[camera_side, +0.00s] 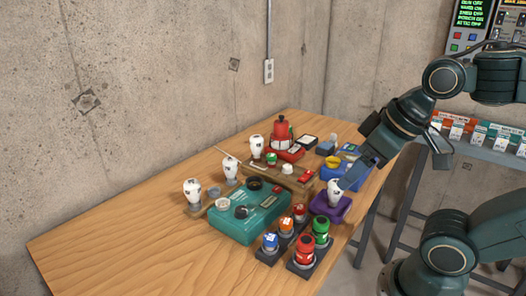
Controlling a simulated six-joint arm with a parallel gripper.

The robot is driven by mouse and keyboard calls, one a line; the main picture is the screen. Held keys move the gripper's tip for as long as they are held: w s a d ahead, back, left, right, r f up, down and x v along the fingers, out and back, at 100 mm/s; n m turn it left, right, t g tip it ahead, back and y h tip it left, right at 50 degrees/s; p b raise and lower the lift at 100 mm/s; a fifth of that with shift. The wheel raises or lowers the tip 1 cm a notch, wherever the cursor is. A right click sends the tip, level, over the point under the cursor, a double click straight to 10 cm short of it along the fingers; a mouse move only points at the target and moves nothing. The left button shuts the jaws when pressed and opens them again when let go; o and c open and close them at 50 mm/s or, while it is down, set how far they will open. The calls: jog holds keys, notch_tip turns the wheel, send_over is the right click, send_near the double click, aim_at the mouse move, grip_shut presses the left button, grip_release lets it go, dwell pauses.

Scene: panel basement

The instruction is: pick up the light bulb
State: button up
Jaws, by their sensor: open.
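Several white bulb-shaped objects with small dark marks stand on the wooden table (120,243). One white bulb (335,189) is upright on a purple base (331,209) at the right edge. Others are a bulb at the left (192,191), a bulb beside it (230,167) and a bulb further back (256,145). My gripper (349,180) is open, tilted down from the right, close to the bulb on the purple base. Its dark fingers overlap that bulb's right side in this view, so I cannot tell whether they touch it.
A teal box (243,221) with knobs sits mid-table. Red, green, blue and orange capped items (304,250) stand at the front right. The table's left end is clear. A concrete wall runs behind.

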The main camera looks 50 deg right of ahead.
dwell(0.3)
jog(key=w+d+r+n+g, duration=0.1)
jog(key=w+r+n, duration=0.35)
jog(key=w, duration=0.55)
jog(key=n+g, duration=0.4)
jog(key=n, duration=0.7)
send_over(230, 158)
jog(key=f, duration=1)
jog(key=shift+s+a+f, duration=0.2)
jog(key=shift+s+f, duration=0.1)
jog(key=shift+w+d+f+n+g, duration=0.1)
jog(key=shift+w+f+n+g, duration=0.15)
jog(key=shift+f+n+g, duration=0.1)
jog(key=shift+f, duration=4.3)
